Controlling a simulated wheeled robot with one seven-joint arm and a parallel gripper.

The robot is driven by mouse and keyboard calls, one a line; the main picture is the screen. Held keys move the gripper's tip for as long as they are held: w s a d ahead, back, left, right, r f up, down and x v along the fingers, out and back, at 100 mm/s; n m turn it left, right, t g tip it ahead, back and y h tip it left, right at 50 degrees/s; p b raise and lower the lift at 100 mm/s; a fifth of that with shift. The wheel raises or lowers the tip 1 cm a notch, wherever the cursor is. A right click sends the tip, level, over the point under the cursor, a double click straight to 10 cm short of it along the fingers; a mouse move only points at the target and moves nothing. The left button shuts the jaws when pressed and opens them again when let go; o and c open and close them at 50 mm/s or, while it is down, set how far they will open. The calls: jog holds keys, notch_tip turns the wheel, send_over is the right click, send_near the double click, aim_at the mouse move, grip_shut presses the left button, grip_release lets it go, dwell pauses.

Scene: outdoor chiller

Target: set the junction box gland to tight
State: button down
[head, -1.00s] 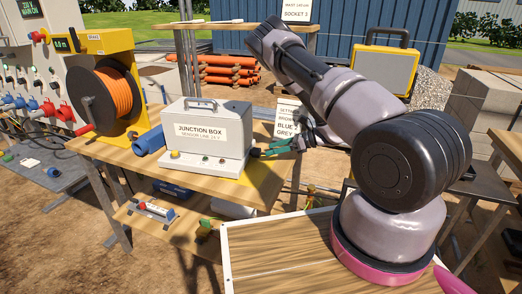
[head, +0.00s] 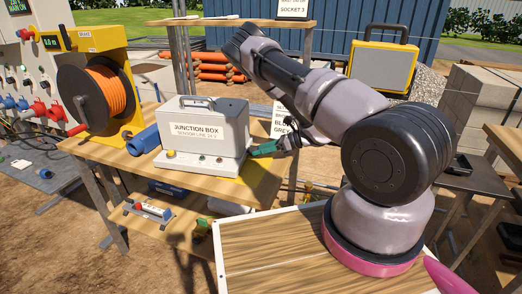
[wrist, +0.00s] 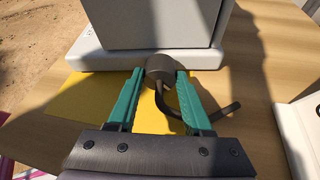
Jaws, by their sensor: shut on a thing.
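The junction box (head: 203,125) is a light grey case with a top handle and a label, standing on a wooden table (head: 115,163). In the wrist view its grey side (wrist: 150,22) and pale base (wrist: 90,52) fill the top. The gland (wrist: 160,66) is a dark round fitting at the base's edge, with a dark cable (wrist: 190,122) curving out to the right. My gripper (wrist: 160,85) has green fingers, one on each side of the gland, shut on it. In the head view my gripper (head: 266,148) is at the box's right end; the gland is hidden there.
A yellow patch (wrist: 88,100) lies on the table under my gripper. A printed card (head: 283,120) stands behind my gripper. A lower shelf (head: 150,232) holds small items.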

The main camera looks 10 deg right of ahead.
jog(key=shift+w+d+m+g+y, duration=0.2)
jog(key=shift+m+g+y, duration=0.4)
jog(key=shift+m, duration=0.6)
jog(key=shift+w+f+m+g+y, duration=0.15)
jog(key=shift+m+g+y, duration=0.4)
jog(key=shift+m, duration=0.75)
jog(key=shift+c, duration=1.5)
grip_release()
